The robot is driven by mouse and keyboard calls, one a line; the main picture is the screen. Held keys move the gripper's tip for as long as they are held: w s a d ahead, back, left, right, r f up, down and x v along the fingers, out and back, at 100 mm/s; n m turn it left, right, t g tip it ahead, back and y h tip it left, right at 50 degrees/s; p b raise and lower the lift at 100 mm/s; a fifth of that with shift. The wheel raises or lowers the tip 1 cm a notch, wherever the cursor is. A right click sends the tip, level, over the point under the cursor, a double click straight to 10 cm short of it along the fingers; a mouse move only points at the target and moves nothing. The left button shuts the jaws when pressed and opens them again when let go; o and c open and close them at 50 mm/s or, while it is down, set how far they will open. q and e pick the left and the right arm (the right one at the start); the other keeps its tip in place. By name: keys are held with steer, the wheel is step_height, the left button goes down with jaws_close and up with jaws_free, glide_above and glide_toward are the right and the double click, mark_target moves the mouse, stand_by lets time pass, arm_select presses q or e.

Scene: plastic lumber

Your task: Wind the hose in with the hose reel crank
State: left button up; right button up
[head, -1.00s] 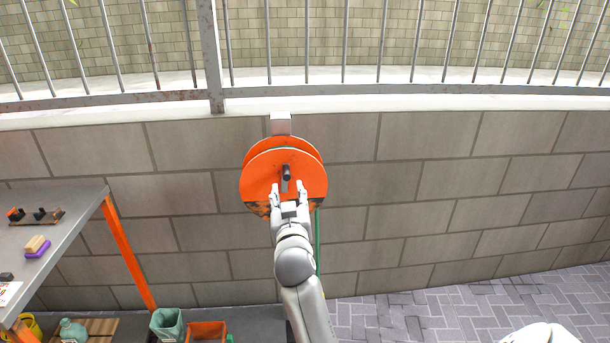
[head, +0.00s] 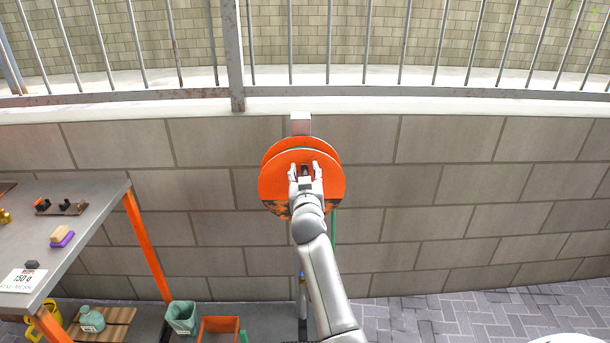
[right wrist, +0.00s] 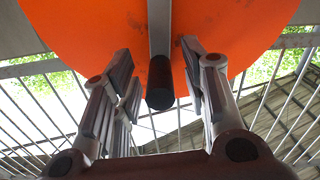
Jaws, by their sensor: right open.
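The orange hose reel (head: 275,185) is mounted on the block wall. A green hose (head: 335,228) hangs down at its right side. My right gripper (head: 305,170) is in front of the reel's face, its fingers open on either side of the crank. In the right wrist view the crank's dark handle (right wrist: 160,84) sits between the two open fingers of the right gripper (right wrist: 158,90), apart from both. A grey crank arm (right wrist: 159,28) runs from it across the orange disc. In the head view my gripper partly covers the crank. My left gripper is not in view.
A metal table (head: 70,215) with an orange leg stands at the left, holding small items. Below it are a teal bin (head: 182,317) and an orange box (head: 219,329). A railing (head: 400,93) tops the wall.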

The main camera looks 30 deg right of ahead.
jaws_close()
steer(key=shift+d, duration=0.15)
stand_by(0.4)
